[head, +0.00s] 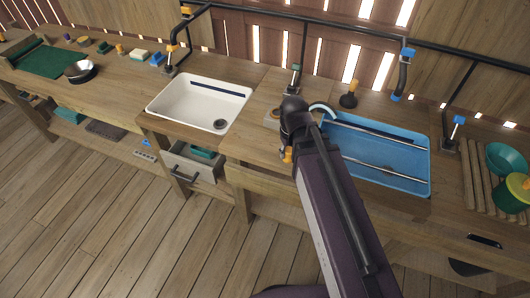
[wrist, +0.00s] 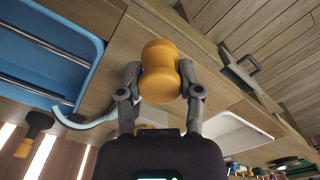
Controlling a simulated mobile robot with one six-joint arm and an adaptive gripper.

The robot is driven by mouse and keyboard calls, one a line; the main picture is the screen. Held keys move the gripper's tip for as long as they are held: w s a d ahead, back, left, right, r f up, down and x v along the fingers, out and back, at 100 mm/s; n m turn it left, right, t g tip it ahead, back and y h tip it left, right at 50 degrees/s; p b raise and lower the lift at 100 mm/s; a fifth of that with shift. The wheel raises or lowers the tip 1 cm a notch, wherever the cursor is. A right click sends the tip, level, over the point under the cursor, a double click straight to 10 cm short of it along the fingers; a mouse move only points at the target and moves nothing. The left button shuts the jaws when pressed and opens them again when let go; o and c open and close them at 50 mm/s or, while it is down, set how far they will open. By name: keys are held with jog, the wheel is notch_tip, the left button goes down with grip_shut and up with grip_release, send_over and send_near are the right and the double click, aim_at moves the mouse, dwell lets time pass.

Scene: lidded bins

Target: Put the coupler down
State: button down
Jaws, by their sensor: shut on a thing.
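The coupler looks to be the orange, waisted piece (wrist: 160,72) with rounded ends in the wrist view. My gripper (wrist: 160,82) is shut on it, with one dark finger on each side of its middle. In the head view, only a small orange part of the coupler (head: 287,156) shows below my gripper (head: 288,145), near the counter's front edge between the two basins. My arm hides most of the gripper there. I cannot tell how far the coupler is above the counter.
A white sink (head: 166,108) lies to the left and a blue basin (head: 422,165) to the right. A plunger (head: 349,95) and a pale curved pipe (wrist: 88,122) stand near the blue basin. An open drawer (head: 184,177) juts out below. Bare wooden counter (head: 250,125) lies between the basins.

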aim_at(291, 161)
jog(key=shift+s+d+f+n+b, duration=0.2)
jog(key=shift+s+f+n+b, duration=0.1)
jog(key=shift+f+b, duration=0.4)
jog(key=shift+s+d+f+n+b, duration=0.2)
jog(key=shift+s+f+b, duration=0.15)
jog(key=shift+f, duration=0.55)
jog(key=shift+w+a, duration=0.15)
jog(key=shift+w, duration=0.05)
jog(key=w+a, duration=0.2)
jog(key=w, duration=0.2)
jog(key=w+a+f+b, duration=0.1)
jog(key=w+a, duration=0.2)
jog(key=w, duration=0.1)
jog(key=w+a, duration=0.3)
jog(key=w, duration=0.1)
jog(key=shift+a+f, duration=0.1)
jog(key=shift+f, duration=0.1)
jog(key=shift+w+a, duration=0.25)
jog(key=shift+w, duration=0.15)
jog(key=shift+w+a+f+b, duration=0.1)
jog(key=shift+f+b, duration=0.25)
jog(key=shift+b, duration=0.25)
jog(key=shift+f+b, duration=1.45)
jog(key=shift+f+b, duration=0.5)
